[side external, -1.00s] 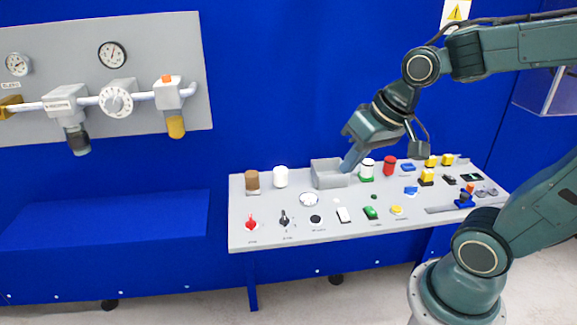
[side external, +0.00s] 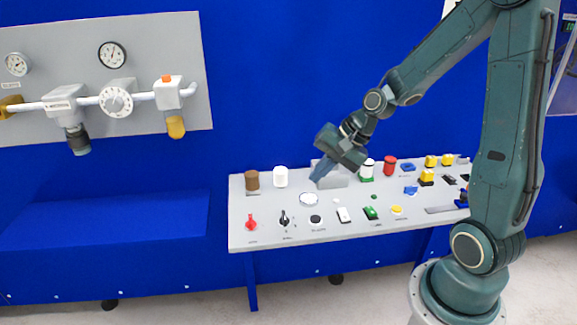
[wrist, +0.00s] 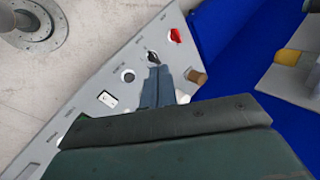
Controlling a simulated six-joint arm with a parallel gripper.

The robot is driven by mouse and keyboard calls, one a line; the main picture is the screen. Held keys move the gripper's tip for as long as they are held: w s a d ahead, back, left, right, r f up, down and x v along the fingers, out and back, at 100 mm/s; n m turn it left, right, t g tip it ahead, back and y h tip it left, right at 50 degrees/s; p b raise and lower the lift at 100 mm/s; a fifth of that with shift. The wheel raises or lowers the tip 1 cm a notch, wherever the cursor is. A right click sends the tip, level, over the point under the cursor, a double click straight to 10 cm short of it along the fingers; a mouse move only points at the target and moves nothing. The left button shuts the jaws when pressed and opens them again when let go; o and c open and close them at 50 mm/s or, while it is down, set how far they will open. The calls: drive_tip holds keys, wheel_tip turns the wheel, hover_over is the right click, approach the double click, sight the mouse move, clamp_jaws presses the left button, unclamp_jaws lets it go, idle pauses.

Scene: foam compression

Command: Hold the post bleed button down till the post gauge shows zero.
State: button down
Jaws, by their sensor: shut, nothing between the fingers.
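My gripper (side external: 320,174) is shut and empty, pointing down above the console, just behind and right of a round white gauge-like dial (side external: 309,199). Its closed fingers (wrist: 158,86) show in the wrist view over the console. On the wall panel, an orange button (side external: 166,78) tops a white block with a yellow bowl below. Two round gauges, left (side external: 17,64) and right (side external: 112,54), sit above the pipe. Their readings and most labels are too small to read, so I cannot tell which is the post gauge. My gripper is well right of the orange button, touching nothing there.
The console (side external: 270,236) carries a red knob (side external: 251,222), a black selector (side external: 284,217), a brown cylinder (side external: 252,180), a white cylinder (side external: 280,177) and several coloured buttons. A blue ledge (side external: 100,220) lies below the wall panel (side external: 190,50). The space between panel and console is clear.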

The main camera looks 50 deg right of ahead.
sight(320, 218)
drive_tip(key=w+d+f+m+t+y, duration=0.1)
drive_tip(key=w+d+f+m+t, duration=0.1)
drive_tip(key=d+f+m, duration=0.5)
drive_tip(key=shift+w+f+m, duration=0.35)
drive_tip(key=shift+w+m, duration=0.05)
drive_tip(key=shift+m, duration=0.5)
drive_tip(key=shift+f, duration=0.15)
drive_tip(key=shift+f, duration=4.25)
